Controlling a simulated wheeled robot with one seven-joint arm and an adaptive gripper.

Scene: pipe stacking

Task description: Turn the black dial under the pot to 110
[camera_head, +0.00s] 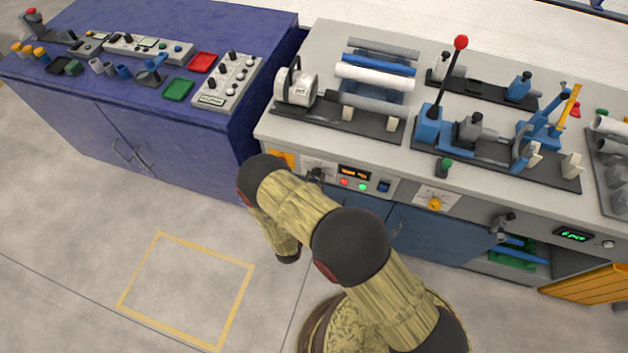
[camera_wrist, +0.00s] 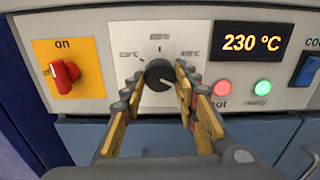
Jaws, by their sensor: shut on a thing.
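The black dial (camera_wrist: 158,74) is in the middle of the wrist view, on a white plate with small temperature labels that are too blurred to read surely. A light mark seems to show at the dial's lower right. My gripper (camera_wrist: 161,82) has its yellow-padded fingers on the dial's left and right sides, shut on it. In the head view, my gripper (camera_head: 315,176) is at the front panel, and the dial is mostly hidden there. The white pot (camera_head: 296,87) stands on the bench above. The display (camera_wrist: 252,42) reads 230 °C.
A red switch (camera_wrist: 64,75) on an orange plate marked "on" is left of the dial. Red (camera_wrist: 221,88) and green (camera_wrist: 263,87) lights and a blue switch (camera_wrist: 305,70) are to the right. A blue cabinet (camera_head: 150,120) stands left of the bench.

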